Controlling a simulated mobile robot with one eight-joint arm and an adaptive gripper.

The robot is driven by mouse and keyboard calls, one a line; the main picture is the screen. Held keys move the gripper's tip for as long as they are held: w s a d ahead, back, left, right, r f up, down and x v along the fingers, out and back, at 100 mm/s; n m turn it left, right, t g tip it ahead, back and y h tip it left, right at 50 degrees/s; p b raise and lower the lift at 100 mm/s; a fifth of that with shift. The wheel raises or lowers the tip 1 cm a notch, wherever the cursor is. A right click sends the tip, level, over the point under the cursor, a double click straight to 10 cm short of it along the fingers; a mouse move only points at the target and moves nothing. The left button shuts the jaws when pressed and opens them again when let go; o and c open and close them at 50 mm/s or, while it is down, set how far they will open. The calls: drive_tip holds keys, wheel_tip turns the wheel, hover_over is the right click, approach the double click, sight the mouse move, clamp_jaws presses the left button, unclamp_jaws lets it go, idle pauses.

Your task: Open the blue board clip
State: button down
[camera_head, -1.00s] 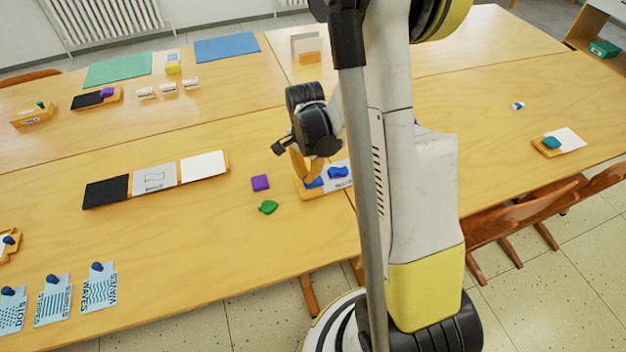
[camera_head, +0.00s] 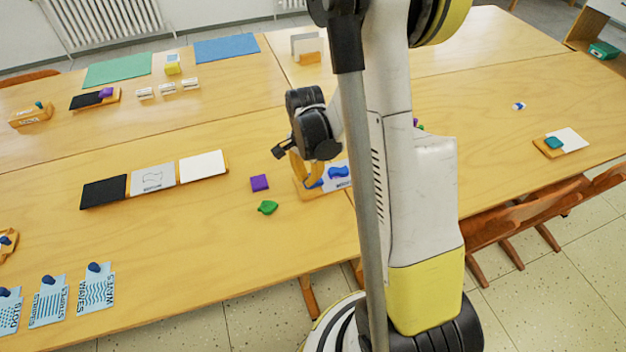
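A small wooden board (camera_head: 308,193) holding a white card lies near the table's front edge, partly behind my arm. A blue piece (camera_head: 314,184), which looks like the blue board clip, sits at the board's left end.
A purple square (camera_head: 259,183) and a green piece (camera_head: 267,207) lie left of the board. A row of black, drawn and white panels (camera_head: 153,178) lies farther left. Light-blue cards (camera_head: 97,290) with dark blue knobs lie at the front left. Chairs (camera_head: 520,215) stand at the right front edge.

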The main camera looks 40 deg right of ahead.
drive_tip(key=shift+r+p, duration=2.5)
drive_tip(key=shift+r, duration=1.05)
drive_tip(key=s+a+r+n+t, duration=0.3)
drive_tip(key=s+a+r+n, duration=0.2)
drive_tip(key=r, duration=0.5)
drive_tip(key=s+a+r+n+t, duration=0.4)
drive_tip(key=s+a+r+n, duration=0.2)
drive_tip(key=a+r+n, duration=0.2)
wheel_tip(320, 180, up, 2)
drive_tip(key=shift+a+n, duration=0.25)
drive_tip(key=shift+n, duration=0.85)
drive_tip(key=shift+w, duration=0.1)
